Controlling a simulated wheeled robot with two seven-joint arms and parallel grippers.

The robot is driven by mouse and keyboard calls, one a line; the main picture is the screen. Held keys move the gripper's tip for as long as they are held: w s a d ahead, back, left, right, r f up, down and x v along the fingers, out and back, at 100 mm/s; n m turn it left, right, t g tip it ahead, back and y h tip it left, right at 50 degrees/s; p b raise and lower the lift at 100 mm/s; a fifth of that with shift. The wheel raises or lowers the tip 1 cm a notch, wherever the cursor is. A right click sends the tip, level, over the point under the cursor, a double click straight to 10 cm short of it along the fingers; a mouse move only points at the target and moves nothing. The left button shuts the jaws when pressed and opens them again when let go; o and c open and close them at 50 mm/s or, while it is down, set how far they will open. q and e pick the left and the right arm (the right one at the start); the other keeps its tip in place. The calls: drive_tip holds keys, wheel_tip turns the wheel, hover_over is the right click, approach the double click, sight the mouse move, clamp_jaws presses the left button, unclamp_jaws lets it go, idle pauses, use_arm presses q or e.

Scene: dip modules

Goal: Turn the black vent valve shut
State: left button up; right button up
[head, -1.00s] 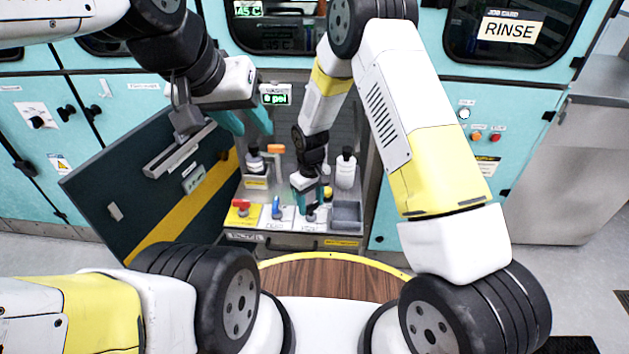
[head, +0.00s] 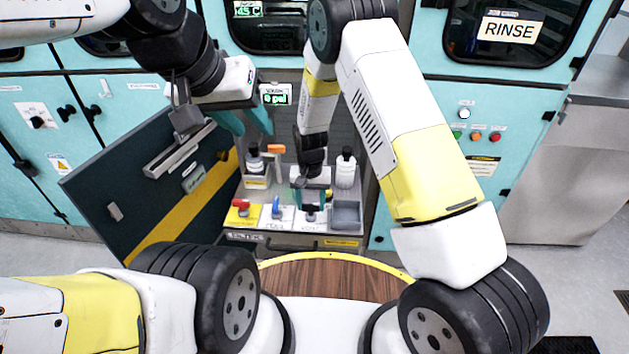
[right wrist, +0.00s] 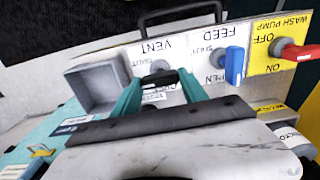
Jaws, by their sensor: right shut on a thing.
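The black vent valve (head: 311,214) is on the white VENT plate, at the right of the valve row in the head view. My right gripper (head: 312,200) reaches down onto it. In the right wrist view, my right gripper (right wrist: 160,88) has its teal fingers on either side of the black valve handle (right wrist: 160,77), shut on it. The handle lies across between the fingers; its exact angle to the SHUT mark is partly hidden. My left gripper (head: 247,121) is open and empty, raised near the cabinet opening.
The blue feed valve (head: 276,207) and red wash pump switch (head: 242,205) are left of the vent valve. A grey bin (head: 346,214) is right of it. Bottles (head: 346,170) stand behind. The open cabinet door (head: 150,185) is at left.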

sight(311, 205)
idle(0.5)
drive_tip(key=o, duration=1.4)
wheel_tip(311, 205, up, 7)
drive_tip(key=shift+f, duration=0.2)
drive_tip(key=shift+r, duration=0.6)
